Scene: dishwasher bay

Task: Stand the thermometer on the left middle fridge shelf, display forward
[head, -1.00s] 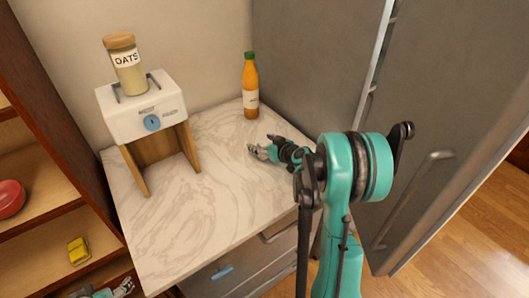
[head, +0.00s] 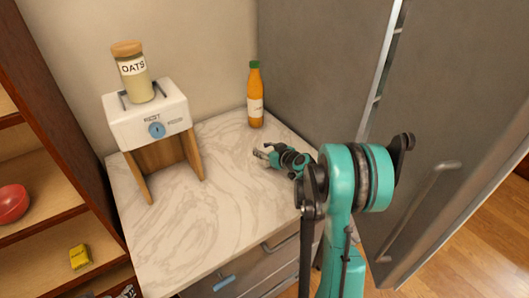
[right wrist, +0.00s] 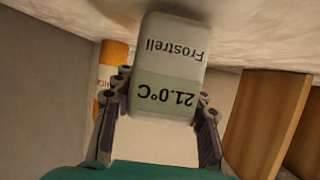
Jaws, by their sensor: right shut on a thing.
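The thermometer (right wrist: 168,65) is a pale, rounded box in the right wrist view. It is marked "Frostrell" and its greenish display reads 21.0°C; the writing appears upside down there. My right gripper (right wrist: 160,115) is shut on it, with one finger on each side. In the head view my right gripper (head: 262,154) is over the right part of the marble counter, and the thermometer cannot be made out. My left gripper (head: 126,292) shows only as a small piece at the bottom left edge. The grey fridge (head: 320,75) stands at the right; its shelves are not in view.
An orange bottle (head: 255,105) stands at the back of the marble counter (head: 185,225), near my right gripper. A fridge handle (head: 420,205) sticks out at right.

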